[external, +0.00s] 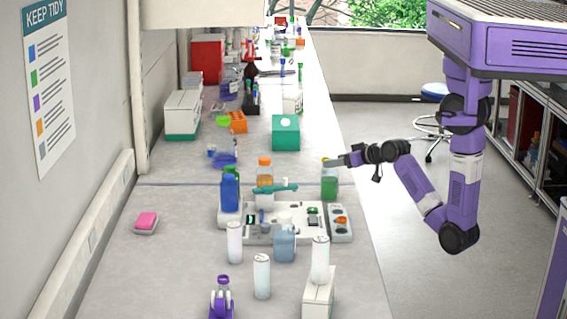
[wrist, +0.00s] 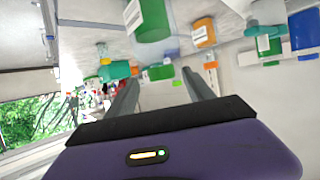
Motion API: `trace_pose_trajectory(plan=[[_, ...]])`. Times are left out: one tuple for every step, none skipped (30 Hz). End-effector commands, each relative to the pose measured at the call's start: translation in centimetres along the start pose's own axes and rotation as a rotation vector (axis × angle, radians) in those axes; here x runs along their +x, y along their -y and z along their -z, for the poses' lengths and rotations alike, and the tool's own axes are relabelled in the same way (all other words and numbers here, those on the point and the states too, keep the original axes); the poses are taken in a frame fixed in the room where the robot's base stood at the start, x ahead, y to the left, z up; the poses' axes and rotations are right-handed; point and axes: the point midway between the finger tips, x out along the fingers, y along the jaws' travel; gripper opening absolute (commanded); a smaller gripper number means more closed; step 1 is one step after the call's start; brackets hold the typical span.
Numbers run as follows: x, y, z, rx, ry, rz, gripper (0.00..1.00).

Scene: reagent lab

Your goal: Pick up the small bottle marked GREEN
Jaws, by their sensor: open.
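A bottle of green liquid (external: 329,187) stands at the right edge of the bench, beside the white tray. Its label cannot be read. My gripper (external: 337,161) is at the bottle's top in the external view, so its cap is partly hidden. In the wrist view, which is strongly tilted, a bottle with green contents and a white label (wrist: 152,22) shows at the top, outside the fingers. My gripper (wrist: 160,77) is open there, with nothing held between its fingers. A second green bottle (external: 230,171) is partly hidden behind a blue bottle (external: 230,192).
An orange bottle (external: 265,171) stands behind the white tray (external: 292,236). A teal box (external: 286,133) is farther back. Several white bottles, including one at the front (external: 262,277), stand on the near bench. A pink sponge (external: 147,220) lies left, with bare bench around it.

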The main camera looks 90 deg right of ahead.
Motion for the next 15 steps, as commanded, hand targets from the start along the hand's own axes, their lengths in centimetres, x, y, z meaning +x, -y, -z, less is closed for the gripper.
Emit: trace_pose_trajectory(plan=[[0.6, 0.0, 0.1, 0.000, 0.000, 0.000, 0.61], [0.9, 0.0, 0.1, 0.000, -0.001, 0.000, 0.61], [1.3, 0.0, 0.1, 0.000, -0.001, 0.000, 0.61], [1.5, 0.0, 0.0, 0.000, 0.000, 0.000, 0.61], [1.8, 0.0, 0.0, 0.000, 0.000, 0.000, 0.61], [2.2, 0.0, 0.0, 0.001, 0.000, -0.001, 0.61], [2.6, 0.1, 0.0, 0.001, -0.001, -0.001, 0.61], [3.0, 0.1, -0.1, 0.000, 0.000, 0.000, 0.61], [3.6, 0.2, -0.1, 0.000, -0.001, -0.001, 0.61], [4.0, 0.2, -0.2, 0.000, 0.000, -0.001, 0.61], [4.4, 0.2, -0.3, 0.000, 0.000, -0.001, 0.61], [5.0, 0.2, -0.3, 0.000, -0.001, -0.001, 0.61], [5.4, 0.3, -0.3, 0.000, -0.002, -0.001, 0.61], [5.7, 0.3, -0.3, 0.000, -0.001, -0.001, 0.61], [6.0, 0.3, -0.3, 0.000, -0.002, -0.001, 0.61]])
